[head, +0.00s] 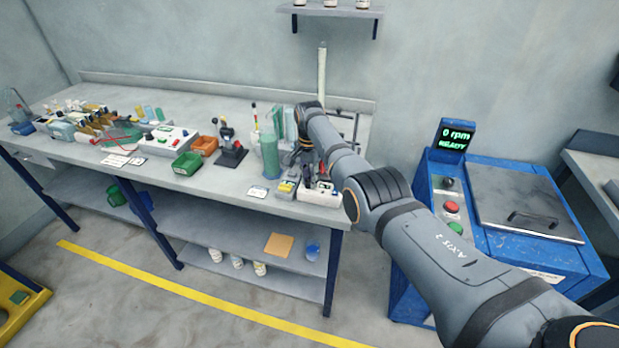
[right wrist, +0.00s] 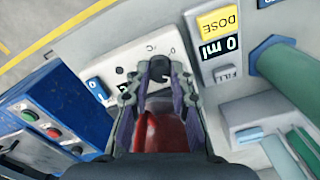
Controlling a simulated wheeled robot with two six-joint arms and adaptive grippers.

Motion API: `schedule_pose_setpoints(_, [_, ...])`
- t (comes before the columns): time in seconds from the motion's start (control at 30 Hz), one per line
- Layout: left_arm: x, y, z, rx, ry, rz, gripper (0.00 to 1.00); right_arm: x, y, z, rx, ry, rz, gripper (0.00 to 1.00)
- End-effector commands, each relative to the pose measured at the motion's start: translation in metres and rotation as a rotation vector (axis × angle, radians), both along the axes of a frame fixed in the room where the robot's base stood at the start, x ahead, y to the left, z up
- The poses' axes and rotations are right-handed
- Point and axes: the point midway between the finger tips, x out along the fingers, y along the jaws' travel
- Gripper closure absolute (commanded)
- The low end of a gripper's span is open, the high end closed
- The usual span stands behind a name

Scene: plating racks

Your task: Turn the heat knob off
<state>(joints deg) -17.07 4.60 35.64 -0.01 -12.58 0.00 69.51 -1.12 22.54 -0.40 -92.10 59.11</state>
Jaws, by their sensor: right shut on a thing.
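A small white device (head: 318,197) stands near the front edge of the bench, at its right end. In the head view the right gripper (head: 308,168) is small and partly covers the device. The knob's pointer and exact setting cannot be made out. My left gripper is not in view.
Beside the device is a dosing unit (right wrist: 218,45) reading 0 ml. A microscope-like stand (head: 231,152) and green and orange bins are farther left. A blue machine (head: 484,205) reading 0 rpm READY stands right of the bench.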

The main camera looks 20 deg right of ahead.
Motion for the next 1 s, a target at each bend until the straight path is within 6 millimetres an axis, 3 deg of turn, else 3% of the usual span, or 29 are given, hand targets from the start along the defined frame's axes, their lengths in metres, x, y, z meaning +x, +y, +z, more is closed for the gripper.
schedule_pose_setpoints(1.0, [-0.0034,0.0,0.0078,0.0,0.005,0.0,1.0,0.0018,0.0013,0.0016,0.0,-0.003,0.937,1.0])
